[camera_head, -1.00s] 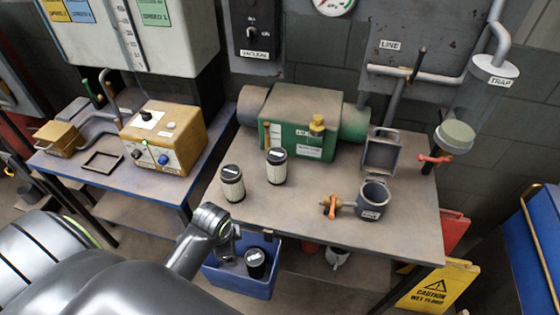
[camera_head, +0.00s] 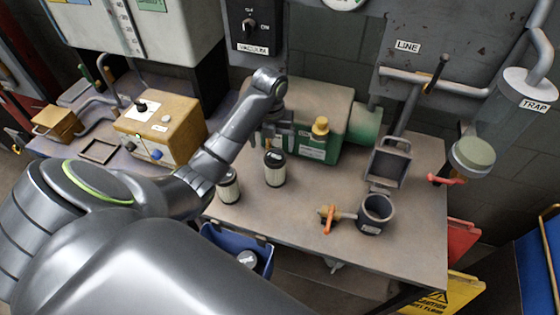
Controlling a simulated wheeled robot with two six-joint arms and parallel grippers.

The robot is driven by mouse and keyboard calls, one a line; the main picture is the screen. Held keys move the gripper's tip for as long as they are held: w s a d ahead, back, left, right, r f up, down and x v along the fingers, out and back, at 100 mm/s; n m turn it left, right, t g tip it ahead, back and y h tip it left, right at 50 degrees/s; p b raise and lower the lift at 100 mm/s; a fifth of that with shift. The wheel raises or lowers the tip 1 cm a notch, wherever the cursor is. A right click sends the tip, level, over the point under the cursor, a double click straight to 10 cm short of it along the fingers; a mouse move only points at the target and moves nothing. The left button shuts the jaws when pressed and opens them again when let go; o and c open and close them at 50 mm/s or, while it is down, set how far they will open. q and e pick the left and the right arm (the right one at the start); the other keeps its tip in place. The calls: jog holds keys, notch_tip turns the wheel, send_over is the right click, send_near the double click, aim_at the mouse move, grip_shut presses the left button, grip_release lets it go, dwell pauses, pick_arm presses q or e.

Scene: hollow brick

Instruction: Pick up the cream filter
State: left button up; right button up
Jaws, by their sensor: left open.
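Two cream, ribbed filters with black caps stand upright on the grey-brown table: one at the left (camera_head: 229,187), partly behind my arm, and one to its right (camera_head: 274,171). My left gripper (camera_head: 277,142) is open and empty, pointing down just above and behind the right filter's cap in the head view. I cannot tell whether it touches the cap. My right gripper is not in view.
A green pump (camera_head: 320,143) stands close behind the gripper. A grey cup with an orange-handled valve (camera_head: 374,212) and an open square housing (camera_head: 390,163) are at the right. A yellow control box (camera_head: 160,130) is at the left. The table's front middle is clear.

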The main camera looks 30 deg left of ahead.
aim_at(274, 156)
pick_arm(q)
jog(key=shift+w+r, duration=0.15)
jog(key=shift+w, duration=0.15)
jog(key=shift+m, duration=0.3)
jog(key=shift+s+f+b, duration=0.15)
jog(key=shift+f+b, duration=0.55)
jog(key=shift+b, duration=0.15)
notch_tip(274, 156, down, 5)
jog(key=b, duration=0.5)
jog(key=shift+f, duration=0.15)
jog(key=shift+f+b, duration=0.6)
jog(key=shift+b, duration=0.1)
jog(key=f+b, duration=0.1)
jog(key=f, duration=0.1)
jog(key=f+b, duration=0.1)
jog(key=f, duration=0.1)
jog(key=shift+w+d+b, duration=0.2)
jog(key=shift+w+b, duration=0.1)
jog(key=shift+b, duration=0.05)
jog(key=shift+r, duration=0.1)
jog(key=c, duration=1.2)
